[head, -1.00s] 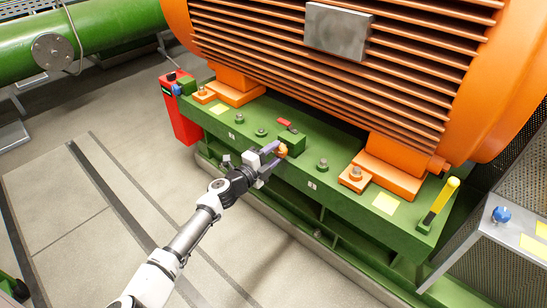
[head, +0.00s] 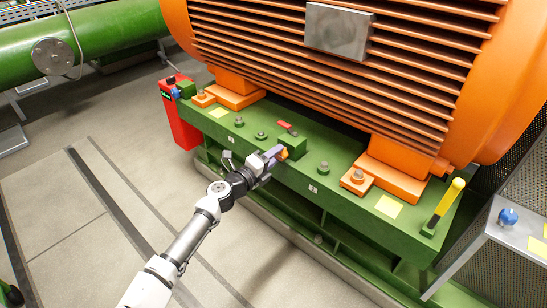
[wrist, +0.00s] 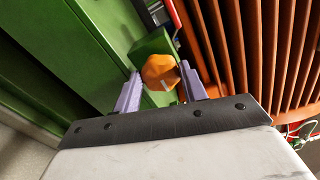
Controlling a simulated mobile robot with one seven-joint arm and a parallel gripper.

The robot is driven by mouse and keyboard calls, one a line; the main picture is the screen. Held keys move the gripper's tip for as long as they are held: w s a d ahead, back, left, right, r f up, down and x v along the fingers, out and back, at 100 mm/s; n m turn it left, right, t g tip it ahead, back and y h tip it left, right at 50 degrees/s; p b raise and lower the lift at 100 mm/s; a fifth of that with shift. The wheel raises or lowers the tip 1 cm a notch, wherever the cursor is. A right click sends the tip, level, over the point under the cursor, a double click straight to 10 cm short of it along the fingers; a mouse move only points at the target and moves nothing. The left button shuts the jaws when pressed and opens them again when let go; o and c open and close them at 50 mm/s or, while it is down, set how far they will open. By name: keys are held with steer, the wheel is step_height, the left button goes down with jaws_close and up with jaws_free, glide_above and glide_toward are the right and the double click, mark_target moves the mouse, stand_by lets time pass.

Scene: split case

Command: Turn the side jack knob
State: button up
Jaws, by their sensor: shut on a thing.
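The side jack knob (wrist: 160,71) is orange and lobed, with a white mark on its face. It sits on a green block (head: 292,143) on the front of the green base frame. My gripper (wrist: 162,88) has its two purple fingers on either side of the knob and is shut on it. In the head view, my gripper (head: 273,155) reaches the block from the front left, and the knob (head: 283,154) shows only partly behind the fingers.
The large orange ribbed motor (head: 330,70) stands just behind the block. A red post (head: 182,123), a yellow handle (head: 449,197) and a blue knob (head: 508,216) stand to the sides. Bolts line the frame top. The floor in front is clear.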

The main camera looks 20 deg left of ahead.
steer(key=o, duration=1)
steer(key=v, duration=1.4)
steer(key=shift+w, duration=0.1)
